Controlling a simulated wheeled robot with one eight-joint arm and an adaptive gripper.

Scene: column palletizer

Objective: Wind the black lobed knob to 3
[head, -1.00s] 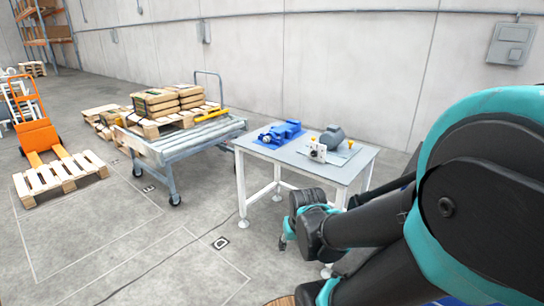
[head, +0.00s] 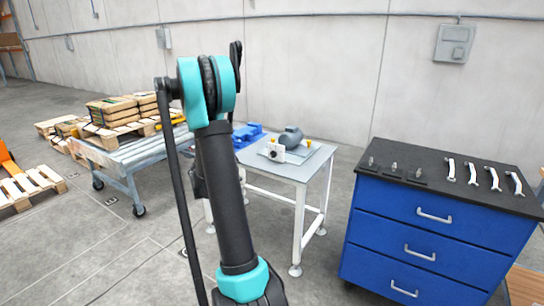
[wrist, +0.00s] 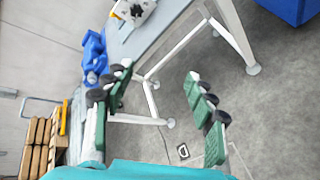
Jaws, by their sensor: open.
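A white panel (head: 275,152) stands on the grey-topped table (head: 285,172), with a small dark spot on its face that looks like the black lobed knob (head: 272,154). In the wrist view the panel is at the top edge with a dark lobed shape (wrist: 136,11) on it. Its scale is too small to read. My gripper (wrist: 157,80) is open and empty, its green-padded fingers wide apart. It is clear of the knob, which lies beyond the fingertips. In the head view my arm hides most of the gripper.
A grey motor (head: 292,137) and a blue vise (head: 248,136) share the table. A blue drawer cabinet (head: 430,215) with tools on top stands to the right. Floor between table and cabinet is clear.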

